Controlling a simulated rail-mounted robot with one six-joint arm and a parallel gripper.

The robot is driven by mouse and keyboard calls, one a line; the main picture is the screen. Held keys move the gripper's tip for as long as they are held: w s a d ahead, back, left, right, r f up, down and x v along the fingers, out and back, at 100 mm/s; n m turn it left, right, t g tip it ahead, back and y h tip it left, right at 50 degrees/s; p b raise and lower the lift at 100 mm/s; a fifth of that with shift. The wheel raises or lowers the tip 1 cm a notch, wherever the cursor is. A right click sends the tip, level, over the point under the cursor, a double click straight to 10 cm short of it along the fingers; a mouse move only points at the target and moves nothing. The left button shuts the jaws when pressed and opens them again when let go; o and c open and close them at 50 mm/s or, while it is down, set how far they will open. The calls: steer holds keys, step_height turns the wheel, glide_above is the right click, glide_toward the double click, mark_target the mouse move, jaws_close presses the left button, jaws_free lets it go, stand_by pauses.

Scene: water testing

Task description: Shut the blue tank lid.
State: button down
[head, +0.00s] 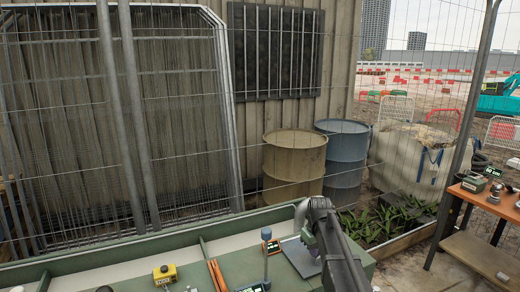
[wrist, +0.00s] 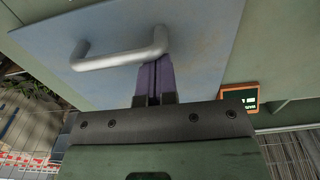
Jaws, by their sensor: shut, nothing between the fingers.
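The blue tank lid (wrist: 205,38) is a flat blue-grey panel with a pale metal bar handle (wrist: 95,62), filling much of the upper wrist view. In the head view the lid (head: 299,262) shows on the green bench, partly hidden by my arm. I cannot tell from these views whether it lies fully flush. My gripper (wrist: 158,70) has its purple fingers shut together and empty. Its tips are close to the right end of the handle; contact is unclear. In the head view my gripper (head: 309,239) shows small over the lid's right part.
A small orange device with a lit screen (wrist: 240,96) sits beside the lid. The green bench (head: 232,262) also carries a yellow device (head: 165,275), orange sticks (head: 216,275) and a post-like instrument (head: 266,262). Wire fencing (head: 215,120) and drums stand behind.

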steer(key=shift+f+b, duration=0.5)
steer(key=shift+r, duration=0.2)
step_height(320, 180, up, 8)
steer(key=p, duration=0.8)
steer(key=shift+f, duration=0.15)
